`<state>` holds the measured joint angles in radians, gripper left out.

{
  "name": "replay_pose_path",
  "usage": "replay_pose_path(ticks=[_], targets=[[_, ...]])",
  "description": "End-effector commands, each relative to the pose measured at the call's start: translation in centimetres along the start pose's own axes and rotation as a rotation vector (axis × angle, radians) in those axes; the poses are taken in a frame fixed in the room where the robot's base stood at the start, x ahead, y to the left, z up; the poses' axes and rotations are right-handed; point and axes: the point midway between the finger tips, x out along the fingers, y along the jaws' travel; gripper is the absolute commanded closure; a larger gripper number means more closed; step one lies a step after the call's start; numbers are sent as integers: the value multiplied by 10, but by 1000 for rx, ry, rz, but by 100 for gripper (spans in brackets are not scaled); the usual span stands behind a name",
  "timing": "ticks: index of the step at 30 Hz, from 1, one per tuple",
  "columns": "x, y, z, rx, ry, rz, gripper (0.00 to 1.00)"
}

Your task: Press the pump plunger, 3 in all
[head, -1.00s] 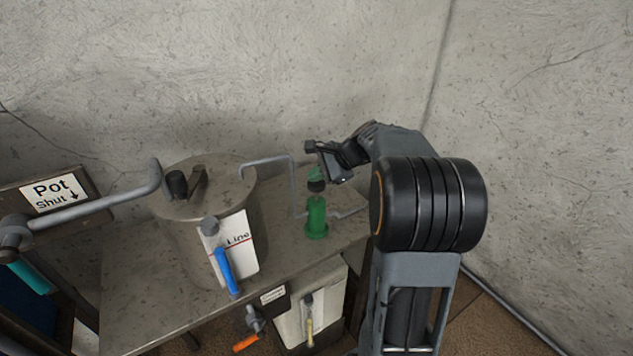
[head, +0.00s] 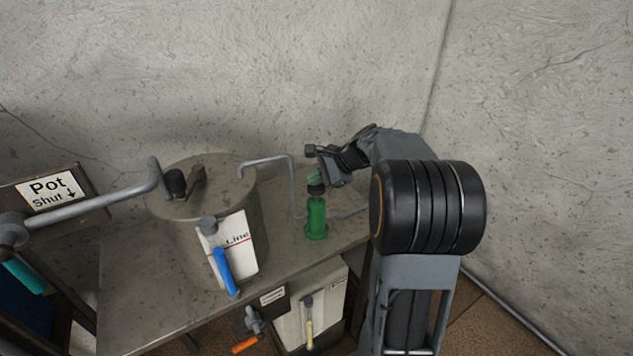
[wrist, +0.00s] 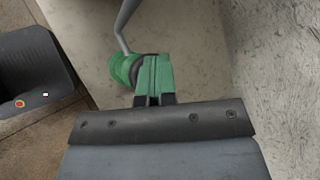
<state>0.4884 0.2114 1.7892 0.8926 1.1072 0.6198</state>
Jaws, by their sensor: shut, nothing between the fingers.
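The green pump (head: 316,216) stands upright on the bench, right of the metal pot. Its black plunger top (head: 316,190) sits just above the green body. My gripper (head: 314,177) reaches in from the right, with its green fingertips shut together directly over the plunger top. They look in contact with it, though the exact touch is hard to see. In the wrist view my gripper (wrist: 153,78) covers part of the pump. The pump's green base (wrist: 121,68) and a dark ring show to the left of the fingertips.
The metal pot (head: 170,235) with a lid stands left of the pump. A bent grey pipe (head: 292,180) runs between them. A white "Line" card (head: 238,240) and blue handle (head: 225,272) are on the pot's front. Concrete walls stand behind.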

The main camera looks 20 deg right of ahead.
Motion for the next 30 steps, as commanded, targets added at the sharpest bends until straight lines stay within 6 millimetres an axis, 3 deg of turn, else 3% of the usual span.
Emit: replay_pose_path(ticks=[30], targets=[[10,8,-7,2,0,3,100]])
